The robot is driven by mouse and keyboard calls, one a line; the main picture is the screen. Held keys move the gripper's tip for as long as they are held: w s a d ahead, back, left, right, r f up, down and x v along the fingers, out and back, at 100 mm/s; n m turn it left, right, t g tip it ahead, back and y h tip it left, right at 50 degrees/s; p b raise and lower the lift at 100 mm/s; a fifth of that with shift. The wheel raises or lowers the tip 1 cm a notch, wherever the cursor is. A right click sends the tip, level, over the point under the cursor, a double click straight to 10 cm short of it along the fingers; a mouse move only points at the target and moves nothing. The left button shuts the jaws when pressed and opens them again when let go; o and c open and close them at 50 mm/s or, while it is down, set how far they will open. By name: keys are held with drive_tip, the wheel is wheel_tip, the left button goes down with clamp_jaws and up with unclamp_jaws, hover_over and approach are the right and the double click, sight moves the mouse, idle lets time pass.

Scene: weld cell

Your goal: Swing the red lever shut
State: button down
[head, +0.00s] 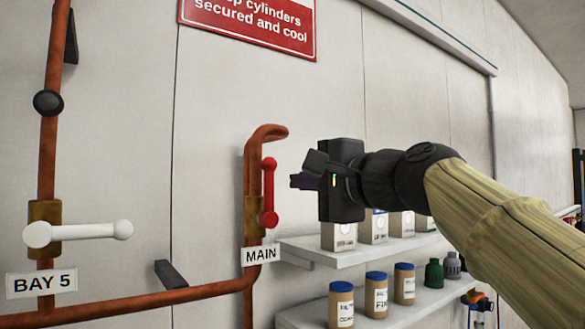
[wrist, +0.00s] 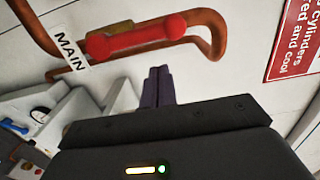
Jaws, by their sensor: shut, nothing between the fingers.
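The red lever (head: 268,192) stands upright, in line with the copper pipe, on the brass valve body (head: 250,219) above the MAIN label (head: 261,254). In the wrist view the red lever (wrist: 135,36) lies along the pipe, beyond my fingertips. My gripper (head: 297,181) is to the right of the lever in the head view and apart from it. Its purple fingers (wrist: 158,84) are together with nothing between them.
A white lever (head: 80,232) lies across the left pipe above the BAY 5 label (head: 41,282). Shelves (head: 365,248) with boxes, blue-lidded jars and bottles are below my gripper. A red sign (head: 250,25) hangs above.

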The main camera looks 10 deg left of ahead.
drive_tip(key=shift+s+a, duration=0.7)
drive_tip(key=shift+s, duration=0.15)
drive_tip(key=shift+a, duration=0.1)
